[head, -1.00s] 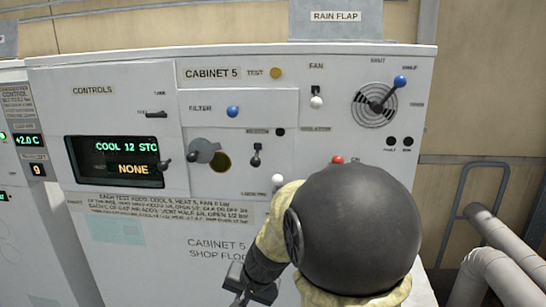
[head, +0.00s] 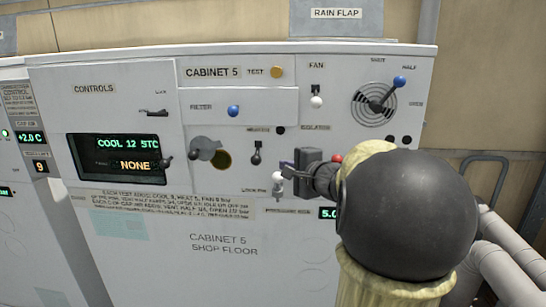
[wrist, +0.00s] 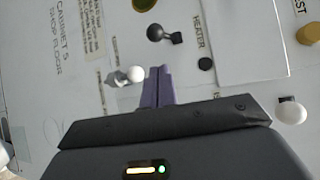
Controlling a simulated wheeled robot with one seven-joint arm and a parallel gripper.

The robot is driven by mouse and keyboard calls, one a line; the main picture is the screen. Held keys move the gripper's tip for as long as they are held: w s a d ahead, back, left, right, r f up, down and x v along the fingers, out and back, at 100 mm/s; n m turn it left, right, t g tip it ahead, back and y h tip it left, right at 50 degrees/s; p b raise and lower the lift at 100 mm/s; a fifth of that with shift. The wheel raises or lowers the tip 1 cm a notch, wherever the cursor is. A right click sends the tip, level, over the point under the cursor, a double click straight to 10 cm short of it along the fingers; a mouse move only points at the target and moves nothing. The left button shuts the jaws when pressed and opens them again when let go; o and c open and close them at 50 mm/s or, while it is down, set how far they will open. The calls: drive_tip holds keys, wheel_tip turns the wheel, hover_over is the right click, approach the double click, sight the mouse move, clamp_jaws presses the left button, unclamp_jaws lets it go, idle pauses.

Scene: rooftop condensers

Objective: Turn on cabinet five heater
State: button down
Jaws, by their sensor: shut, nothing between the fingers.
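The Cabinet 5 panel (head: 310,232) faces me. Its heater switch (head: 257,152) is a small lever with a black ball knob, hanging downward in the head view. In the wrist view the heater switch (wrist: 160,34) lies beyond my fingertips, beside the HEATER label (wrist: 198,36). My gripper (head: 284,168) is shut and empty, in front of the panel, right of and slightly below the heater switch. In the wrist view its purple fingers (wrist: 158,84) are together, close beside a white ball knob (wrist: 135,74). I cannot tell whether they touch it.
A display (head: 125,155) reads COOL 12 STC and NONE. A round disc (head: 206,150), blue filter knob (head: 233,111), white fan knob (head: 316,102) and blue vent lever (head: 399,82) surround the area. A red knob (head: 337,158) is beside my wrist. Pipes (head: 510,262) stand at the right.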

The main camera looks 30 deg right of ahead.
drive_tip(key=p, duration=0.4)
approach(266, 159)
drive_tip(key=w+a, duration=0.3)
drive_tip(key=w, duration=0.1)
drive_tip(key=shift+w+d+r, duration=0.15)
drive_tip(key=shift+w+r, duration=0.05)
drive_tip(key=shift+w, duration=0.25)
drive_tip(key=shift+r+p, duration=0.15)
drive_tip(key=shift+p, duration=0.15)
